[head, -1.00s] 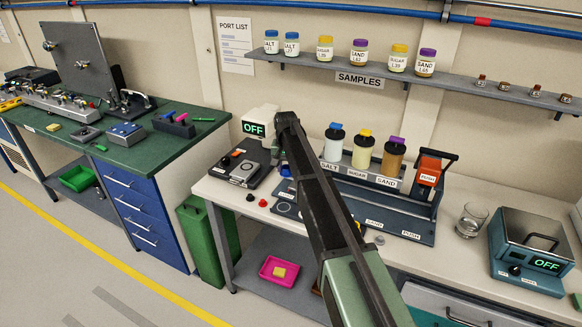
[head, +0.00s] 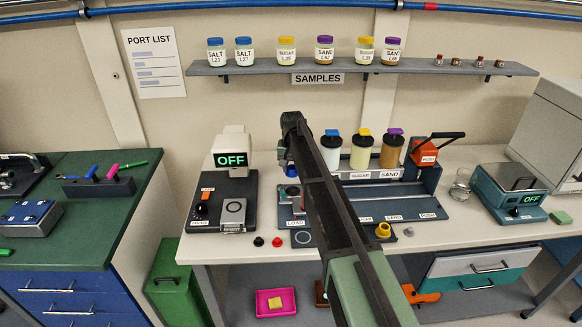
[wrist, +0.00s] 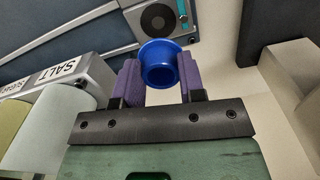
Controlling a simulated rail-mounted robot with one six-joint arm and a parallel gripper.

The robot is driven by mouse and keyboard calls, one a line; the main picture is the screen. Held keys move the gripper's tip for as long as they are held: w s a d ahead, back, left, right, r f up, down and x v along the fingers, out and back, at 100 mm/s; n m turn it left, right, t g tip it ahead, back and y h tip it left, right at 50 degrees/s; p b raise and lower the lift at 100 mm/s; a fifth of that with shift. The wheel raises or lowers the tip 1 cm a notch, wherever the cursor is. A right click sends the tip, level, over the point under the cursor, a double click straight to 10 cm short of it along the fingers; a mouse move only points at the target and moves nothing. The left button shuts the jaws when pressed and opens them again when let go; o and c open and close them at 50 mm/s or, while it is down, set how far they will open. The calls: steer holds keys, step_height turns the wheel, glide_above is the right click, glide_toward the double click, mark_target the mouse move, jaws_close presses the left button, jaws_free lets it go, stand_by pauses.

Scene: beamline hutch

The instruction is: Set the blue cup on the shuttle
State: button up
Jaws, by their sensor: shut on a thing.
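The blue cup (wrist: 145,62) is between the purple pads of my gripper (wrist: 160,76) in the wrist view, and the gripper is shut on it. In the head view the blue cup (head: 290,172) shows small below my gripper (head: 286,160), partly hidden by it. A small grey block with a round mark, which looks like the shuttle (head: 293,192), is at the LOAD end of the dispenser track, just below the cup in the picture. In the wrist view a plate with a dark disc (wrist: 160,18) lies beyond the cup. I cannot tell the cup's height above it.
Salt, sugar and sand dispensers (head: 362,152) stand behind the track. A device reading OFF (head: 232,160) is left of it. A yellow cup (head: 383,230) and small red and black knobs (head: 277,242) are near the table front. A glass (head: 461,183) and teal device (head: 510,192) are at right.

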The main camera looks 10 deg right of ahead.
mark_target(293, 192)
steer(key=shift+d+f, duration=0.1)
steer(key=shift+d, duration=0.15)
steer(key=shift+f+b, duration=0.35)
steer(key=shift+b, duration=0.15)
step_height(293, 192, down, 6)
steer(key=b, duration=0.5)
steer(key=shift+a+b, duration=0.1)
steer(key=shift+b, duration=0.3)
steer(key=shift+f+b, duration=0.55)
steer(key=shift+b, duration=0.1)
steer(key=o, duration=1)
steer(key=shift+r, duration=0.1)
